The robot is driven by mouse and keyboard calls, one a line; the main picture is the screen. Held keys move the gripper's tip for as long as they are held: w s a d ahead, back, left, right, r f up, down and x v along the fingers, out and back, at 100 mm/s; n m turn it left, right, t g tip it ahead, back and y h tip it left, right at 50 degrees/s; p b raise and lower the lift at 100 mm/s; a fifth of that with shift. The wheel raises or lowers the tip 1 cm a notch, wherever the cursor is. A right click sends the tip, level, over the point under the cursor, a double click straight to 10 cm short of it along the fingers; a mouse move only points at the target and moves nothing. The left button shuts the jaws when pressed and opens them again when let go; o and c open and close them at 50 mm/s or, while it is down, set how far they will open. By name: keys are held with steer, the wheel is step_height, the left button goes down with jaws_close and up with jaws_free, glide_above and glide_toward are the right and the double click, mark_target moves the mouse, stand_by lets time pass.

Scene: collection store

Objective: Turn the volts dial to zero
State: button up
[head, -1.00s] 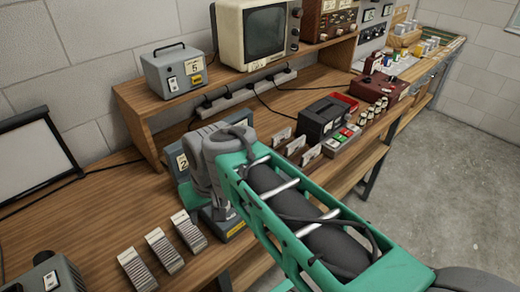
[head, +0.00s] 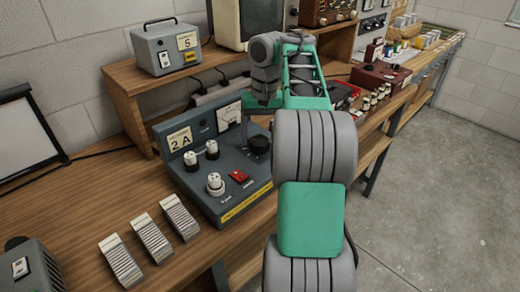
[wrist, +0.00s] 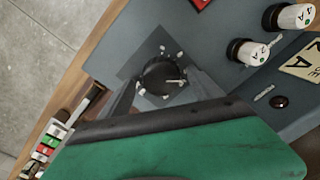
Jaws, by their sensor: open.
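A dark grey instrument box (head: 228,200) marked "2 A" stands on the bench. A black round dial (head: 259,145) is on its right part, by the meter (head: 228,116). In the wrist view the black dial (wrist: 158,72) shows a pale pointer line toward the picture's right, with light marks around it. I cannot read a volts label. My gripper (head: 262,112) points down over the dial. In the wrist view its open fingers (wrist: 164,92) lie to either side of the dial; I cannot tell whether they touch it.
White-topped knobs (head: 215,184) and a red switch (head: 238,176) share the panel. Several ribbed pale blocks (head: 152,238) lie left of the box. A shelf (head: 200,70) with a grey unit (head: 165,47) stands behind. Small items crowd the bench to the right.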

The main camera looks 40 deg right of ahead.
steer(key=shift+f, duration=0.65)
steer(key=shift+a, duration=0.1)
steer(key=shift+r, duration=0.1)
steer(key=shift+c, duration=0.3)
steer(key=c, duration=1.3)
